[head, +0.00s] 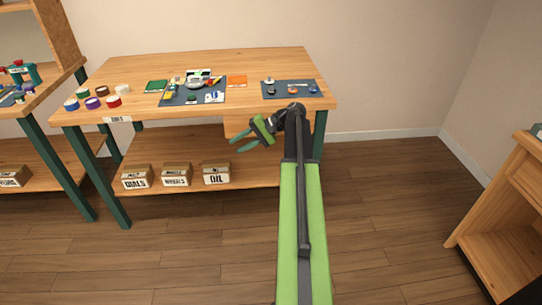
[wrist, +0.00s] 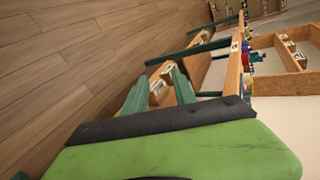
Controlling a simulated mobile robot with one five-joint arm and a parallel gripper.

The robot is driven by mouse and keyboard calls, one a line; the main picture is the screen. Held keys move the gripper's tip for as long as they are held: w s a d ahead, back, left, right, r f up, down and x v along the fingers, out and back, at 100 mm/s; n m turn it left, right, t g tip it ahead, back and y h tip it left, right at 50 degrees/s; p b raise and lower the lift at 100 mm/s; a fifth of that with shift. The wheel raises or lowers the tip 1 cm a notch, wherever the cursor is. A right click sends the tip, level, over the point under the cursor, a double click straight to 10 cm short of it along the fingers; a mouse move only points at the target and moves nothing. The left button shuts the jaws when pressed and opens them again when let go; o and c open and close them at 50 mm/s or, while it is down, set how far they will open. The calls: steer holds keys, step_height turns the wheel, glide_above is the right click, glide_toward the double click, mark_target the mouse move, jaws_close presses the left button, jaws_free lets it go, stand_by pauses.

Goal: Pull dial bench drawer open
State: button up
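The wooden dial bench (head: 200,68) with dark green legs stands ahead in the head view, a small label (head: 117,119) on its front edge. A pale wooden drawer front (head: 236,126) hangs under the right part of the top; my gripper and arm partly cover it, and I see no handle on it. My gripper (head: 232,145) is just in front of and below the drawer, pointing left. Its two green fingers are apart with nothing between them. In the wrist view the fingers (wrist: 156,75) are also spread, with the bench legs and shelf beyond.
On the top lie dark mats (head: 290,89) with parts and several colored tape rolls (head: 93,103). The lower shelf holds labelled boxes (head: 216,174). Another bench (head: 15,108) stands left, a wooden cabinet (head: 515,200) right. The floor (head: 400,215) between is clear.

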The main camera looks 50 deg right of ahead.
steer(key=s+d+m+t+b, duration=0.1)
steer(key=s+d+t+b, duration=0.2)
steer(key=s+d, duration=0.35)
steer(key=s+d+f+m+t+b, duration=0.1)
steer(key=s+d+m+t+b, duration=0.15)
steer(key=d, duration=0.75)
steer(key=s+d+m+t+b, duration=0.1)
steer(key=s+d+t+b, duration=0.15)
steer(key=s+d, duration=0.45)
steer(key=shift+g+h, duration=0.3)
steer(key=shift+h, duration=0.1)
steer(key=x, duration=0.6)
steer(key=d+b+x, duration=0.1)
steer(key=x, duration=0.5)
steer(key=w+d+x, duration=0.1)
steer(key=x, duration=0.5)
steer(key=shift+w, duration=0.3)
steer(key=shift+c, duration=0.2)
jaws_close()
